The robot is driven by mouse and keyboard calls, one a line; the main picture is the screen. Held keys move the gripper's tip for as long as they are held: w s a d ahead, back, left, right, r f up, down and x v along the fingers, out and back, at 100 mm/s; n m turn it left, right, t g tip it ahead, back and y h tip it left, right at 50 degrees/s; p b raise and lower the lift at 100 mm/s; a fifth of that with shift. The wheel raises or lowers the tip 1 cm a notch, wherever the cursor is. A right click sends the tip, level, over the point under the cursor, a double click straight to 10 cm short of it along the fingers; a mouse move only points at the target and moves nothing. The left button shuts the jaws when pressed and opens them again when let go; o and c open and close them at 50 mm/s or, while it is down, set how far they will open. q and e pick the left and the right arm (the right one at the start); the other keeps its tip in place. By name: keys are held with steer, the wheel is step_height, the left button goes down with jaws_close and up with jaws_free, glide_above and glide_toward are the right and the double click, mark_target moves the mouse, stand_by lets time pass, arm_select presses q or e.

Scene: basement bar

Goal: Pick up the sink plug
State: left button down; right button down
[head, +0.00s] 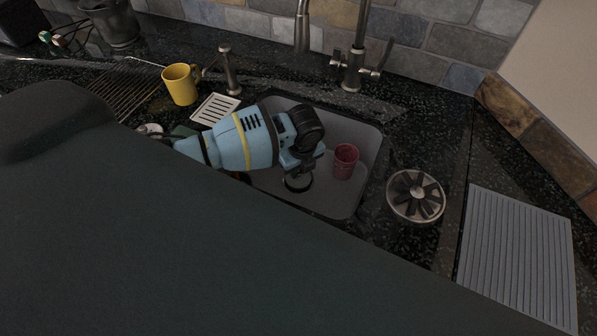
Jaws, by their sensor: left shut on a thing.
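The sink plug (298,184) looks like a dark round disc with a pale rim, low in the grey sink basin (345,200). My left gripper (299,170) reaches into the basin from the left, pointing down, directly above the disc. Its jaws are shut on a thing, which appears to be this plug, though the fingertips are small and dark. I cannot tell whether the disc is touching the basin floor. My right gripper is not in view.
A red cup (345,161) stands in the basin just right of my left gripper. A faucet (354,70) rises behind. A yellow mug (181,84) and a white slotted dish (215,109) are left; a round metal strainer-like piece (416,196) and a ribbed grey mat (518,262) are right.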

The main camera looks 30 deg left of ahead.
arm_select(q)
step_height(320, 180, up, 9)
steer(key=shift+p, duration=0.35)
steer(key=shift+r, duration=0.1)
step_height(320, 180, up, 7)
steer(key=n+g, duration=0.1)
steer(key=n, duration=1)
glide_above(299, 172)
steer(key=s+d, duration=0.2)
steer(key=s, duration=0.1)
steer(key=s+r+n+g+h, duration=0.1)
steer(key=s+r+n, duration=0.4)
steer(key=n, duration=0.8)
steer(key=shift+s+r, duration=0.35)
steer(key=shift+s, duration=0.85)
